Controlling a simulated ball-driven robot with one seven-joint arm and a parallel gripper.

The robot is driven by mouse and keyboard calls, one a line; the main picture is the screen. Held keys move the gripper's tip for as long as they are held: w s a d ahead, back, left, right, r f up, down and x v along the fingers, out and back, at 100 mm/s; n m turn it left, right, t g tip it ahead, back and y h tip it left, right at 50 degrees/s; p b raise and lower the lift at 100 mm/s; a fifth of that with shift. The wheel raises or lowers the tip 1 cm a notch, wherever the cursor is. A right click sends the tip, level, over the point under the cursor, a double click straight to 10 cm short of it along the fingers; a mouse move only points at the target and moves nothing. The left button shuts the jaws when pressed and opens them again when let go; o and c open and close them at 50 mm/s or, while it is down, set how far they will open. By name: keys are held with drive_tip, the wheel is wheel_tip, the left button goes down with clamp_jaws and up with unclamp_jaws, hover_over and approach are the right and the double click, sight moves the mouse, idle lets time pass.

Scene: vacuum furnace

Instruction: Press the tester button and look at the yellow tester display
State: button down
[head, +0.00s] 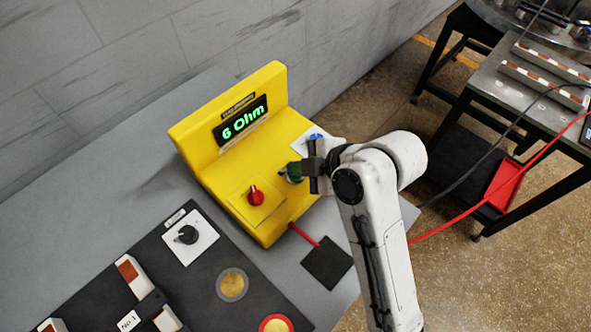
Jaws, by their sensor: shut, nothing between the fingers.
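The yellow tester (187,140) stands on the grey table in the head view. Its dark display (241,121) is lit and reads "6 Ohm" in green. A red knob (255,195) sits on the tester's sloped front. A green button (292,173) is to the right of the knob, partly hidden by my gripper. My gripper (302,171) is shut and empty, with its tip at the green button. I cannot tell whether it touches or presses the button. A blue part on a white plate (314,137) shows just behind my gripper.
A black panel (205,275) with a black knob (187,234) and round pads lies at the lower left. A black square pad (327,263) lies before the tester. A second table (508,88) with cables stands at right. A grey wall (80,60) is behind.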

drive_tip(key=shift+r+p, duration=0.4)
drive_tip(key=shift+r, duration=0.25)
wheel_tip(320, 180, up, 5)
drive_tip(key=p, duration=0.4)
idle(0.8)
drive_tip(key=s+d+f+m+h, duration=0.3)
drive_tip(key=s+d+m, duration=0.2)
drive_tip(key=d+m, duration=0.3)
drive_tip(key=s+d+f+m+t+h, duration=0.1)
drive_tip(key=s+d+f+m+h, duration=0.15)
drive_tip(key=s+d+m, duration=0.6)
drive_tip(key=s+d+f+m+h, duration=0.25)
drive_tip(key=d+f+m, duration=0.2)
drive_tip(key=d, duration=0.75)
drive_tip(key=s+d+f+m+g, duration=0.1)
drive_tip(key=s+f+g, duration=0.3)
drive_tip(key=s, duration=0.6)
drive_tip(key=shift+d+f+m, duration=0.2)
drive_tip(key=shift+f+m, duration=0.1)
drive_tip(key=shift+f, duration=0.5)
